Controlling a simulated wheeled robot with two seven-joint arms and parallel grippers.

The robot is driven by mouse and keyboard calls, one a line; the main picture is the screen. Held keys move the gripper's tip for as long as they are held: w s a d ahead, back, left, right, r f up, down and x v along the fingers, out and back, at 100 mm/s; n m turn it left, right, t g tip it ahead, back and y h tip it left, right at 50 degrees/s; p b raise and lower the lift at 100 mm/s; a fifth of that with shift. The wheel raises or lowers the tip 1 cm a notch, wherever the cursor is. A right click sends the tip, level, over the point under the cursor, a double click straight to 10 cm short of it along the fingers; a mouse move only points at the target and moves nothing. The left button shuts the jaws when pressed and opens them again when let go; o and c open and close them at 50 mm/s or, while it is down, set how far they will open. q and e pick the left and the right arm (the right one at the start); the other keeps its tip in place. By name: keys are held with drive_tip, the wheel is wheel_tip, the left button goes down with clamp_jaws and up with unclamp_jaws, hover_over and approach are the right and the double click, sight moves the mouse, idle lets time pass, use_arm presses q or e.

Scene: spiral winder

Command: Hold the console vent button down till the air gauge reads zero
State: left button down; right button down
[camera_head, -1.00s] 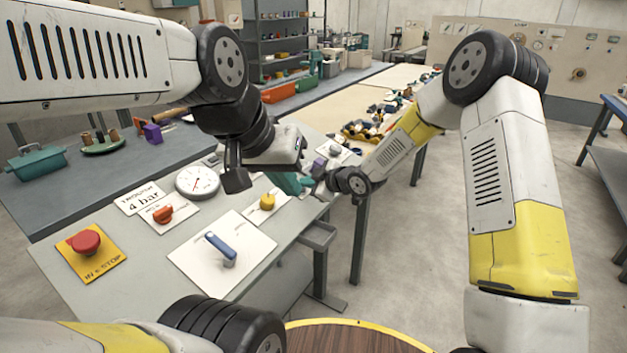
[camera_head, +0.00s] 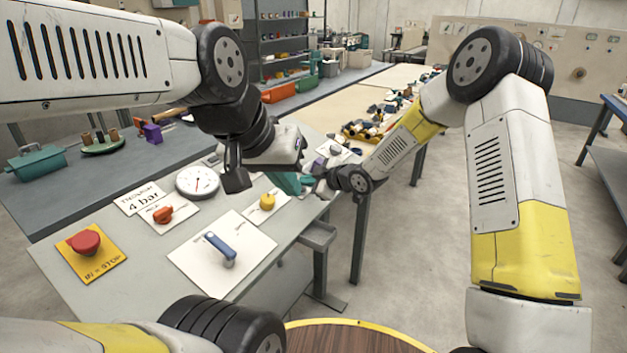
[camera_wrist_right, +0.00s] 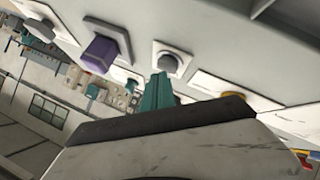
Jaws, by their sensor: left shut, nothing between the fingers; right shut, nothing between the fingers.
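The round white air gauge (camera_head: 197,182) stands on the grey console (camera_head: 110,285); its needle shows, but its reading is too small to tell. My left gripper (camera_head: 284,182) hangs over the console's right part, partly hidden by its own hand. My right gripper (camera_head: 307,182) reaches in from the right beside it. In the right wrist view its teal fingers (camera_wrist_right: 158,92) are together and empty, close to a grey button (camera_wrist_right: 170,63) on a white plate; I cannot tell whether they touch. A purple knob (camera_wrist_right: 100,53) is beside it. No vent label is legible.
The console also carries a red stop button (camera_head: 84,242), a red knob (camera_head: 162,214), a blue lever (camera_head: 221,248) and a yellow knob (camera_head: 267,202). A bench with a teal box (camera_head: 36,162) stands behind. Open floor lies to the right.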

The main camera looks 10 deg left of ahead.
drive_tip(key=shift+d+r, duration=0.15)
drive_tip(key=shift+r, duration=0.3)
drive_tip(key=shift+r, duration=0.1)
drive_tip(key=shift+s+d+r, duration=0.1)
drive_tip(key=shift+d+r, duration=0.15)
drive_tip(key=shift+r, duration=0.5)
drive_tip(key=shift+s+d+r, duration=0.1)
drive_tip(key=shift+d+r, duration=0.15)
drive_tip(key=shift+r, duration=0.55)
drive_tip(key=shift+s+d+r, duration=0.1)
drive_tip(key=shift+d+r, duration=0.15)
drive_tip(key=shift+r, duration=0.5)
